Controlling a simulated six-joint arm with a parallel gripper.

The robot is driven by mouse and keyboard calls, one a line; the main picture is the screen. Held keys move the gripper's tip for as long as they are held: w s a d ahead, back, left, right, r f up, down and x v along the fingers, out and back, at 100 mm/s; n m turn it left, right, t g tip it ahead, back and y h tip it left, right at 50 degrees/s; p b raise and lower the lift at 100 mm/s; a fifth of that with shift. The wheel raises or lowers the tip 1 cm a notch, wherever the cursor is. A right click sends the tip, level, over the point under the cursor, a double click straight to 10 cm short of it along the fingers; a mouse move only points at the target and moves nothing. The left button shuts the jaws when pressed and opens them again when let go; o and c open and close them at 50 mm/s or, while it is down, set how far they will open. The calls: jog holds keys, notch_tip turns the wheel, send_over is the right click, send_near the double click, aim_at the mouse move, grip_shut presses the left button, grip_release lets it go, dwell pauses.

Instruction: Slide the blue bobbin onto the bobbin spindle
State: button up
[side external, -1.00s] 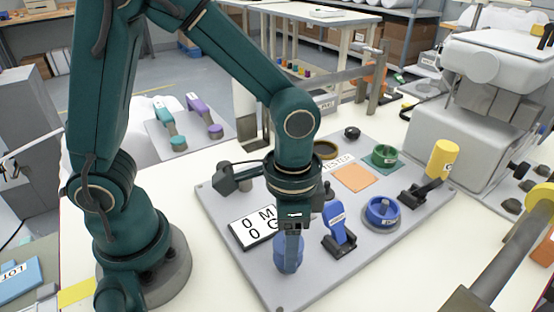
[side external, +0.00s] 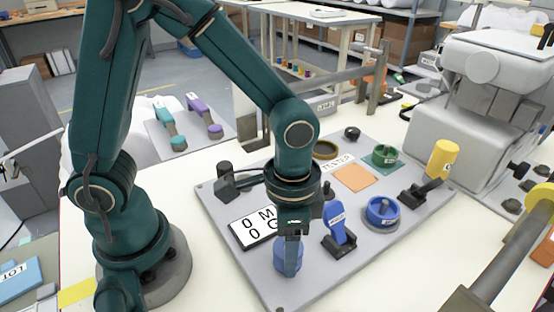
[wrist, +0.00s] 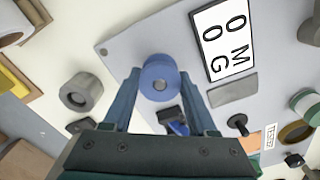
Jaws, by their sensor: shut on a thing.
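The blue bobbin (wrist: 160,77) is between my gripper's fingertips (wrist: 160,75) in the wrist view, with a pale centre showing. In the side view my gripper (side external: 290,260) points down near the front of the grey board (side external: 237,228), shut on the bobbin (side external: 280,256). One finger hides part of it. I cannot pick out the bobbin spindle for sure; it may be hidden under the bobbin. I cannot tell whether the bobbin is around a pin or how far it is above the board.
A blue lever (side external: 340,227) and a blue round dish (side external: 382,212) stand right of my gripper. The display plate (side external: 253,232) lies left. A green dish (side external: 384,157), orange square (side external: 353,177) and yellow cylinder (side external: 443,159) are farther back. A grey cylinder (wrist: 80,92) shows in the wrist view.

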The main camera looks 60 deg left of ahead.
jog(key=shift+f, duration=0.15)
jog(key=o, duration=1.2)
jog(key=shift+r, duration=2.65)
jog(key=shift+w+a+r, duration=0.15)
jog(key=shift+w+r, duration=0.05)
jog(key=s+a+r+n+t, duration=0.4)
jog(key=a+r+n+t, duration=0.1)
jog(key=a, duration=0.3)
jog(key=shift+s+r+n+t, duration=0.35)
jog(key=shift+r+n, duration=0.15)
jog(key=shift+r, duration=0.4)
